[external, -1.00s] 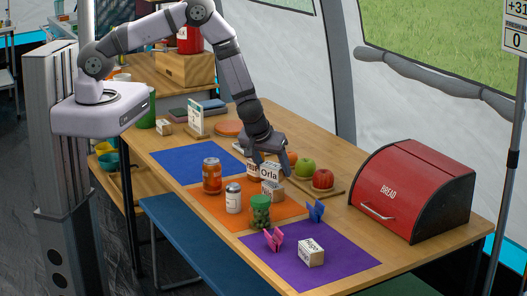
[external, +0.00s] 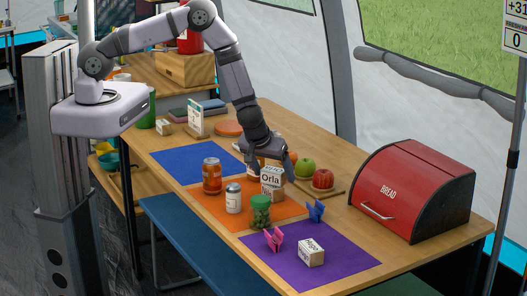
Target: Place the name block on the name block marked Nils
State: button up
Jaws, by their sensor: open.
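A white and wooden name block marked Orla (external: 270,179) stands over a lower block (external: 273,195) on the orange mat (external: 292,212) and seems to rest on it. The lower block's name is too small to read. My gripper (external: 272,166) is open around the top of the Orla block, with one finger at its right side. The other finger is hard to make out. A block reading Hugo (external: 311,252) lies on the purple mat (external: 345,262). Another small block (external: 164,128) is at the far left; its name is unreadable.
Near the stack stand a red jar (external: 212,175), a white-bodied shaker (external: 233,198), a green jar (external: 261,211), and pink (external: 273,240) and blue (external: 315,210) folded pieces. Fruit on a board (external: 334,190) and a red bread box (external: 412,190) are right. The blue mat (external: 185,160) is largely clear.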

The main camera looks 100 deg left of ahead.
jog(key=shift+r, duration=0.25)
jog(key=v, duration=1.1)
jog(key=shift+d+r, duration=0.25)
jog(key=shift+r, duration=0.05)
jog(key=w+d+r+m+t+h, duration=0.2)
jog(key=w+d+r+m+t, duration=0.1)
jog(key=w+d+r, duration=0.25)
jog(key=s+d+r+m+t+h, duration=0.1)
jog(key=d+r+m+h, duration=0.15)
jog(key=d, duration=0.45)
jog(key=s+d+r+m+h, duration=0.1)
jog(key=d+r+m+h, duration=0.15)
jog(key=d, duration=0.35)
jog(key=s+d+r+m+g+h, duration=0.1)
jog(key=s+d+m+g, duration=0.35)
jog(key=s, duration=0.65)
jog(key=s+a+r+m+y, duration=0.1)
jog(key=s+m, duration=0.2)
jog(key=s, duration=0.7)
jog(key=shift+g+y, duration=0.3)
jog(key=shift+g, duration=0.15)
